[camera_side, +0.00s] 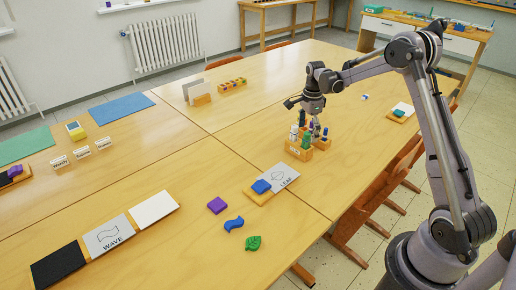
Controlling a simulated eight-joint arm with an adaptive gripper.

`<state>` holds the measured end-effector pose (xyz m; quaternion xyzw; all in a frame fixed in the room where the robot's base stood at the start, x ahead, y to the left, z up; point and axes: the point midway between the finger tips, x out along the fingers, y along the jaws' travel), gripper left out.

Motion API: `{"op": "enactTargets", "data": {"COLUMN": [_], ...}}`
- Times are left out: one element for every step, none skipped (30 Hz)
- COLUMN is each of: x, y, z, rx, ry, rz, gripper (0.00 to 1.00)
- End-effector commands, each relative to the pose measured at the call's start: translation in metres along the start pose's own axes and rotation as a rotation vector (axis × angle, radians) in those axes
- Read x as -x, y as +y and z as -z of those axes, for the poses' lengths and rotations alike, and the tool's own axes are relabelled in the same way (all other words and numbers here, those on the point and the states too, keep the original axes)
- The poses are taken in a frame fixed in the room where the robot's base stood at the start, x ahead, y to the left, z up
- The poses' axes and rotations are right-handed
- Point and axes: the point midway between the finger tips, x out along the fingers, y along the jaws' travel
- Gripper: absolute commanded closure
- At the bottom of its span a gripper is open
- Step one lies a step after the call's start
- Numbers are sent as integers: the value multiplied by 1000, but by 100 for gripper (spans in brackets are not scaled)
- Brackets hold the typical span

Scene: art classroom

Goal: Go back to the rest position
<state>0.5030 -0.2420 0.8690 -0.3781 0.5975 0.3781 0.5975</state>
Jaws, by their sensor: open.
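My gripper (306,104) is in the middle of the view, above the wooden table, pointing down with its fingers spread. It is directly over or just behind a wooden holder (298,152) that carries several upright marker-like items, white, green and blue. I see nothing clearly held in the fingers. Whether the fingertips touch the tops of the items cannot be told from this angle. My arm reaches in from the right side.
A purple block (217,205), a blue wave (234,224) and a green leaf (253,243) lie in front. A WAVE card (109,236) is at front left. Chairs (366,207) stand along the right edge.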

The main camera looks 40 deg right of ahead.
Motion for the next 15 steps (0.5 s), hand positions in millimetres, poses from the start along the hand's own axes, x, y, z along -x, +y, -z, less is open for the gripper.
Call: {"op": "enactTargets", "data": {"x": [0, 0, 0, 0, 0, 0, 0, 0, 0, 0, 0, 0, 0, 0, 0], "y": [0, 0, 0, 0, 0, 0, 0, 0, 0, 0, 0, 0, 0, 0, 0], "z": [0, 0, 0, 0, 0, 0, 0, 0, 0, 0, 0, 0, 0, 0, 0], "rx": [-1, -1, -1, -1, -2, -2, -2, -2, -2, -2, -3, -3, -3, -3, -3], "ry": [0, 0, 0, 0, 0, 0, 0, 0, 0, 0, 0, 0, 0, 0, 0], "rz": [0, 0, 0, 0, 0, 0, 0, 0, 0, 0, 0, 0, 0, 0, 0], "gripper": [15, 15, 15, 18, 27, 35, 41, 47, 56, 63, 71, 81, 86, 88, 88]}}
